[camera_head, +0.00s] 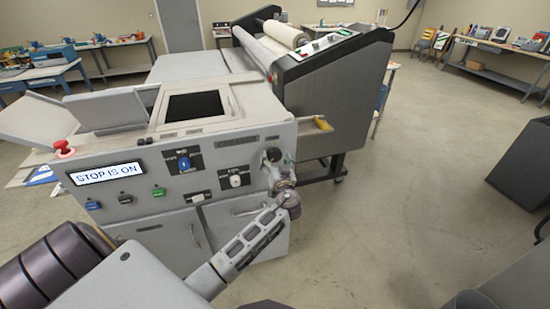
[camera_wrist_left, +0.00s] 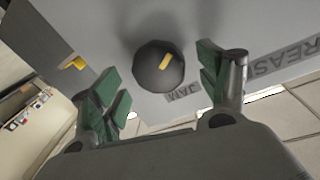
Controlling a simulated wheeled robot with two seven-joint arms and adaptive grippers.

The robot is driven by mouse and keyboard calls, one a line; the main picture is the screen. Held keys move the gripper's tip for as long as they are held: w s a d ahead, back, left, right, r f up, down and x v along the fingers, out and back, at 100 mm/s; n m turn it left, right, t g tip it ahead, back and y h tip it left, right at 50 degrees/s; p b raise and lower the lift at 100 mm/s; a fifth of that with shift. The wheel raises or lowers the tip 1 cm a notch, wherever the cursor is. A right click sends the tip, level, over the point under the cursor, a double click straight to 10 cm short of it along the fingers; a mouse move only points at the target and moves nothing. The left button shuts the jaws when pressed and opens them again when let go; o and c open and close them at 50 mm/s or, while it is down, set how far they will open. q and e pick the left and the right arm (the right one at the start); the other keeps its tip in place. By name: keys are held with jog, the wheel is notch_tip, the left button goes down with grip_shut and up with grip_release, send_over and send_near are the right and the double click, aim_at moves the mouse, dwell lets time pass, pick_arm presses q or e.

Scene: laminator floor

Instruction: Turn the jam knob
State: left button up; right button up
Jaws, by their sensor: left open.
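The jam knob (camera_wrist_left: 158,67) is a round dark knob with a yellow mark, on the grey machine's front panel. The JAM label (camera_wrist_left: 184,93) is beside it in the left wrist view. In the head view the knob (camera_head: 273,154) is at the right end of the panel, partly behind my gripper. My left gripper (camera_wrist_left: 165,85) is open, its green-padded fingers on either side of the knob with visible gaps in the picture. It also shows in the head view (camera_head: 281,168), in front of the knob. My right gripper is not in view.
A yellow part (camera_head: 323,124) sticks out at the panel's right. The floor (camera_head: 400,220) to the right is clear.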

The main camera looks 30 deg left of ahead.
pick_arm(q)
jog(key=v, duration=0.9)
jog(key=shift+s+d, duration=0.25)
dwell(0.4)
